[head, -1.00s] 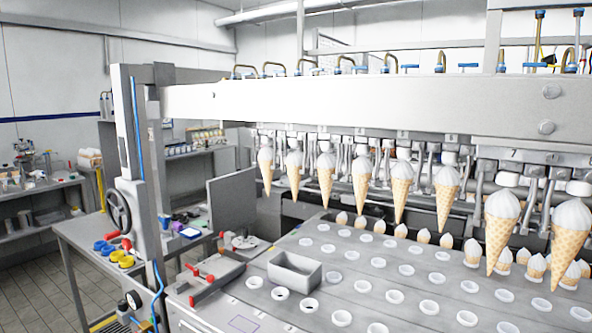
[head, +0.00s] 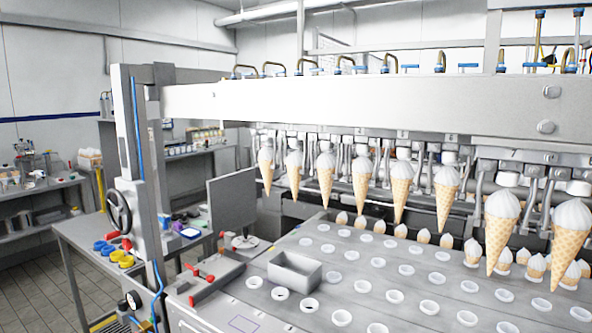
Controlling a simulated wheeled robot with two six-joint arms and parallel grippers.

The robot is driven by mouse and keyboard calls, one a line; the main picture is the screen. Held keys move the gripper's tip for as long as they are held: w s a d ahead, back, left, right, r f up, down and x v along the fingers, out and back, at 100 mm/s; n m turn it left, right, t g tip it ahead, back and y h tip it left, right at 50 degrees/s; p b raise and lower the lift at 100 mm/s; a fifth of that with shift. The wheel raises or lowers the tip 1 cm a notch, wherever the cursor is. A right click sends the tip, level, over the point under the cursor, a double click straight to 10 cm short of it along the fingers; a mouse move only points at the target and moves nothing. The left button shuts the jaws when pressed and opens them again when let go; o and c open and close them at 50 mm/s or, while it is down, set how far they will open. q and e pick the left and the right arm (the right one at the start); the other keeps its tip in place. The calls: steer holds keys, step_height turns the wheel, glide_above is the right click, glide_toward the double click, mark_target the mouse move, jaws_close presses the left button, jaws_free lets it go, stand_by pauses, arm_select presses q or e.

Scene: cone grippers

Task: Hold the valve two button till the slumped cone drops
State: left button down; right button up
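Several ice cream cones hang in a row from the cone grippers under the machine's beam. They include a far-left cone (head: 265,170), a middle cone (head: 361,182), and a large right cone (head: 500,232). All hang roughly upright; I cannot tell which one is slumped. Small numbered labels (head: 402,134) sit above the grippers, too small to read surely. I cannot make out a valve two button. Neither of my grippers is in view.
A grey conveyor plate (head: 262,300) with rows of round holes lies below the cones. An open grey box (head: 294,273) stands on it. More cones (head: 472,250) stand at the back right. A handwheel (head: 118,212) and a side table (head: 85,232) are at left.

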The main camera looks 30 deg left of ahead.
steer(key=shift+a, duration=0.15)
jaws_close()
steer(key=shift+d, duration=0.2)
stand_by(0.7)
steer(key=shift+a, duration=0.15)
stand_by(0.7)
